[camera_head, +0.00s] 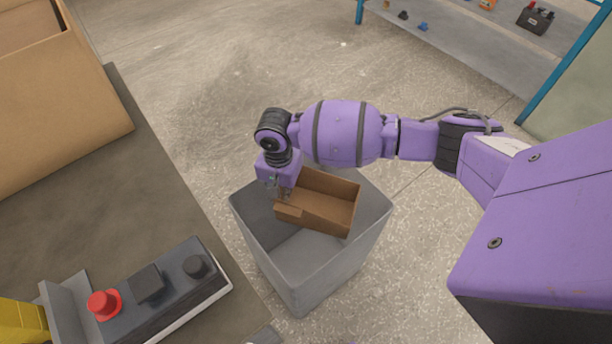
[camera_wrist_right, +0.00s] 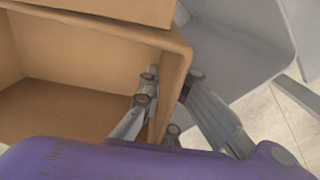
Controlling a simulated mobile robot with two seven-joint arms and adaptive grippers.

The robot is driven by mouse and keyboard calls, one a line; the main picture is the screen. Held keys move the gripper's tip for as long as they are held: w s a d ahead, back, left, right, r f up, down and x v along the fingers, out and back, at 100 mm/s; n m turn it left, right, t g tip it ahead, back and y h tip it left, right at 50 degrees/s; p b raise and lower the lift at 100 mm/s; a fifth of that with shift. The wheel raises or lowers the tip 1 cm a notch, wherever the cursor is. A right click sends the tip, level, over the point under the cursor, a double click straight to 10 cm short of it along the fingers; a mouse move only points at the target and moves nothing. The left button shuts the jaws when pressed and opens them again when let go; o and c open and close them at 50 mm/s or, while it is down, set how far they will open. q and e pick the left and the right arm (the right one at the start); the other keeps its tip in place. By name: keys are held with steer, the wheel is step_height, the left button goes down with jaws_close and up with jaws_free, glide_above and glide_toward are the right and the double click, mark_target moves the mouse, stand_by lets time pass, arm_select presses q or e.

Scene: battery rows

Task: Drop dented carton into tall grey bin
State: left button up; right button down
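The dented carton (camera_head: 325,203) is a small open brown box, tilted, at the mouth of the tall grey bin (camera_head: 310,272) in the head view. My right gripper (camera_head: 284,192) is shut on the carton's left wall. In the right wrist view the carton (camera_wrist_right: 70,62) fills the left side, with one finger inside its wall and one outside; the fingertips (camera_wrist_right: 165,100) are partly hidden. The grey bin (camera_wrist_right: 236,40) shows behind it. I cannot tell how far the carton sits below the rim. My left gripper is not in view.
A table (camera_head: 128,190) at left holds a large cardboard box (camera_head: 60,100) and a control box with a red button (camera_head: 103,304). A shelf (camera_head: 462,45) with a dark battery (camera_head: 535,19) stands at the top right. Open floor lies between.

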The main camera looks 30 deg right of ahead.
steer(key=c, duration=1.9)
jaws_free()
steer(key=shift+o, duration=0.2)
step_height(320, 180, up, 12)
steer(key=shift+r, duration=0.1)
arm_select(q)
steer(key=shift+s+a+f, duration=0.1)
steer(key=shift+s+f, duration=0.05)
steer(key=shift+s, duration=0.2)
